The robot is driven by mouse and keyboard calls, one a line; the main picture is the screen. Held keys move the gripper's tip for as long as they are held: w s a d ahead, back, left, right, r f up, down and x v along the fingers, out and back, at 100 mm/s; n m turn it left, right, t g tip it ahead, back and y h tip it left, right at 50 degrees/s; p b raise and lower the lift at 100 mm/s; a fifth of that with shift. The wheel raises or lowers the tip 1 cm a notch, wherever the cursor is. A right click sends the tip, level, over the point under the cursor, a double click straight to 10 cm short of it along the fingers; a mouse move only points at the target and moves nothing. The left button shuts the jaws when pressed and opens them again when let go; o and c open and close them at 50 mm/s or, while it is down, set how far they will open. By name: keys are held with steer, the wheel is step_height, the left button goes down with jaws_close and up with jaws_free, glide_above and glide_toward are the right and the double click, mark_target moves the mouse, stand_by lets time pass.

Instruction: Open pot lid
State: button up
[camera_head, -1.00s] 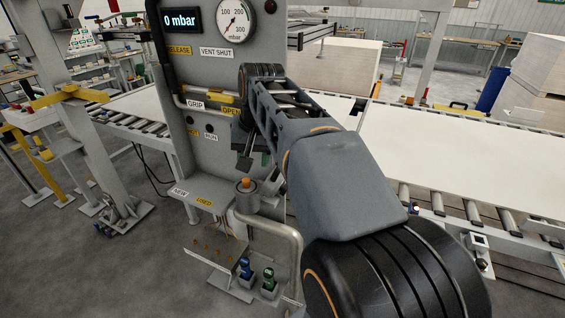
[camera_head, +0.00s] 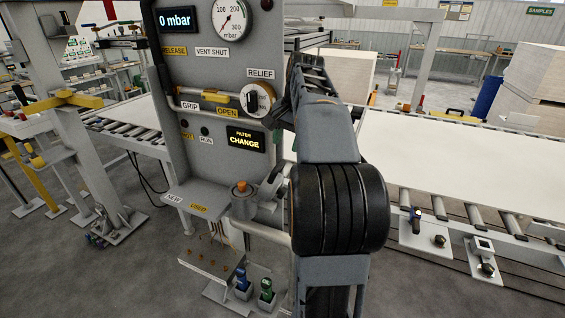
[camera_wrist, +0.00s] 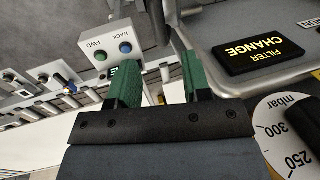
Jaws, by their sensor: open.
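A grey pot with a round lid (camera_head: 242,190) stands at the front of the panel, low in the head view. An orange-brown knob (camera_head: 241,185) sits on top of the lid, and the lid looks seated on the pot. A grey fitting is right beside it, partly hidden by my arm. My gripper (camera_wrist: 160,64) shows its two green fingers apart, with nothing between them, in the wrist view. The pot is not visible there. In the head view my arm hides the gripper, so its distance from the lid cannot be told.
The panel carries a gauge (camera_head: 231,17), a relief dial (camera_head: 257,98) and a lit "FILTER CHANGE" display (camera_head: 245,139). A shelf labelled NEW and USED (camera_head: 187,203) is left of the pot. A FWD/BACK button box (camera_wrist: 111,47) is beyond the fingers. A roller conveyor holds a white board (camera_head: 455,150).

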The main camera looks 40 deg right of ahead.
mark_target(282, 161)
steer(key=shift+x, duration=3.15)
steer(key=shift+c, duration=0.3)
jaws_close()
